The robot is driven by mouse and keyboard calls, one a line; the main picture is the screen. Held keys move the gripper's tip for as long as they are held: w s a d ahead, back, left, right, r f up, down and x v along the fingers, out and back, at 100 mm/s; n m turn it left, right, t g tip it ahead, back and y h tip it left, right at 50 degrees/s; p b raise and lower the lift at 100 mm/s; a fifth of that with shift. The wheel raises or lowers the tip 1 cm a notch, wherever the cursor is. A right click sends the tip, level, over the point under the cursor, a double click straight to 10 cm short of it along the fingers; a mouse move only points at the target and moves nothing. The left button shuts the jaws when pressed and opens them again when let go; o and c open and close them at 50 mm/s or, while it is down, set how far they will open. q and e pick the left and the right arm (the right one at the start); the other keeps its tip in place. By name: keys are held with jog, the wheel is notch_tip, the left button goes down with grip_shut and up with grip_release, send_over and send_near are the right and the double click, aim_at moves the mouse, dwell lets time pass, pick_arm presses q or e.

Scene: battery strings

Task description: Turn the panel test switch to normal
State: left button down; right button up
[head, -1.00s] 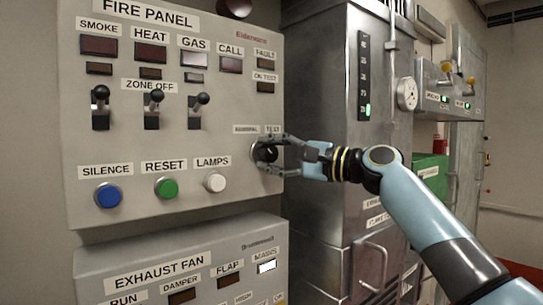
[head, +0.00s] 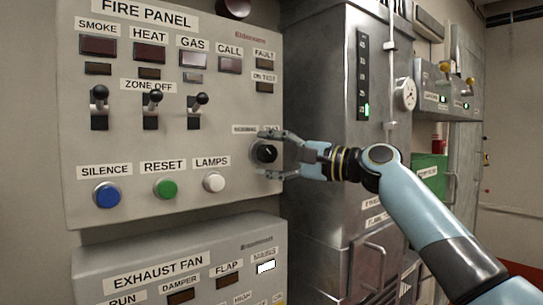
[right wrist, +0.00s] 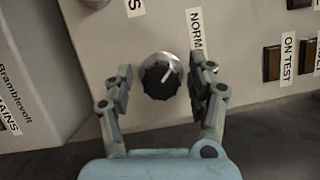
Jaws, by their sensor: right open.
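The panel test switch is a round black knob (head: 264,152) at the right edge of the fire panel (head: 225,120), under the NORMAL and TEST labels. In the right wrist view the knob (right wrist: 162,77) shows a white pointer line, slanting up and right toward the side of the NORMAL label (right wrist: 197,35). My right gripper (head: 262,155) is open, with its fingers on either side of the knob. In the right wrist view its fingertips (right wrist: 162,80) stand apart from the knob, with gaps on both sides. My left gripper is not in view.
Blue, green and white buttons (head: 214,181) lie left of the knob, and several toggle switches (head: 198,110) are above them. The exhaust fan panel (head: 190,262) is below. A metal cabinet (head: 325,110) stands behind my right gripper.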

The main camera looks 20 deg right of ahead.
jog(key=r+v, duration=0.1)
jog(key=v, duration=1.1)
jog(key=shift+f, duration=0.45)
